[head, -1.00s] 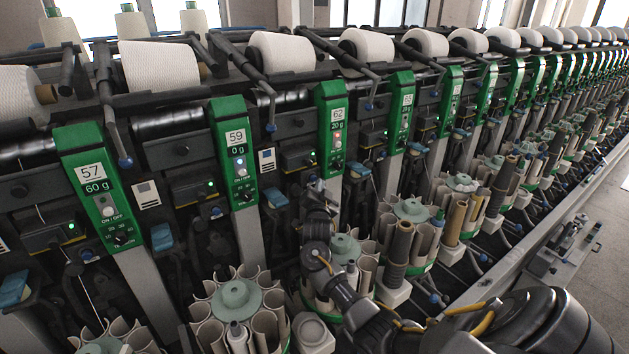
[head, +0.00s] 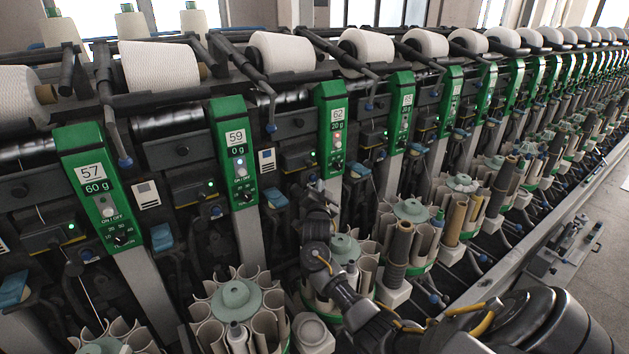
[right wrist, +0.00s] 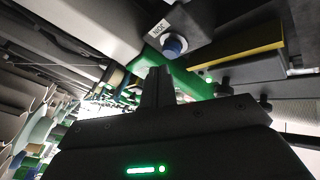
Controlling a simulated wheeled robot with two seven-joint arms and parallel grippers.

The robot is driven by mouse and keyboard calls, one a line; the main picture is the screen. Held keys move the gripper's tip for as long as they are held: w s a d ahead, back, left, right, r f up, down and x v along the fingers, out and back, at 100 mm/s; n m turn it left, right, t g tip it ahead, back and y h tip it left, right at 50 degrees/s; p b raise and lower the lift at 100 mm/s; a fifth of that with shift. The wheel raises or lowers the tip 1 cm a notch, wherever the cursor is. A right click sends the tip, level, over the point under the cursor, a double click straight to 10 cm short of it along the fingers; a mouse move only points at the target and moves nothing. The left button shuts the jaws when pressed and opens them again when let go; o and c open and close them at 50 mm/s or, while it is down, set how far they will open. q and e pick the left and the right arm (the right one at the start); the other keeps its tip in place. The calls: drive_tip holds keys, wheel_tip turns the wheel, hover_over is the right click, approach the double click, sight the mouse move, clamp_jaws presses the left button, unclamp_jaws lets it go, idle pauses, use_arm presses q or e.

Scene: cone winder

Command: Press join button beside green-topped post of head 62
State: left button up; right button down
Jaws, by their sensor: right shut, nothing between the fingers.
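My right gripper (head: 318,186) is just below and left of that post, in front of the dark machine face. In the right wrist view its fingers (right wrist: 157,88) are shut together and empty. The blue join button (right wrist: 174,45), beside a small white label, sits on a dark housing just beyond the fingertips. A gap shows between them in that picture, but I cannot tell the depth. In the head view the button is hidden or too small to tell.
Head 59's post (head: 234,150) stands to the left, and head 57's post (head: 97,190) is further left. Round bobbin magazines with grey-green hubs (head: 236,296) stand below. A yellow strip (right wrist: 238,54) shows beside the button. The aisle floor (head: 606,215) is clear at the right.

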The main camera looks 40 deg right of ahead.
drive_tip(key=shift+w, duration=0.1)
idle(0.5)
drive_tip(key=shift+w+b, duration=0.3)
drive_tip(key=shift+w, duration=0.05)
drive_tip(key=shift+w+d+b, duration=0.1)
drive_tip(key=shift+w+b, duration=0.25)
drive_tip(key=shift+w, duration=0.1)
idle(0.6)
drive_tip(key=shift+s, duration=0.1)
drive_tip(key=shift+s+p, duration=0.7)
drive_tip(key=shift+s, duration=0.1)
drive_tip(key=s+p, duration=0.2)
drive_tip(key=s, duration=0.1)
drive_tip(key=s+p, duration=0.1)
drive_tip(key=s, duration=0.1)
drive_tip(key=shift+a, duration=0.35)
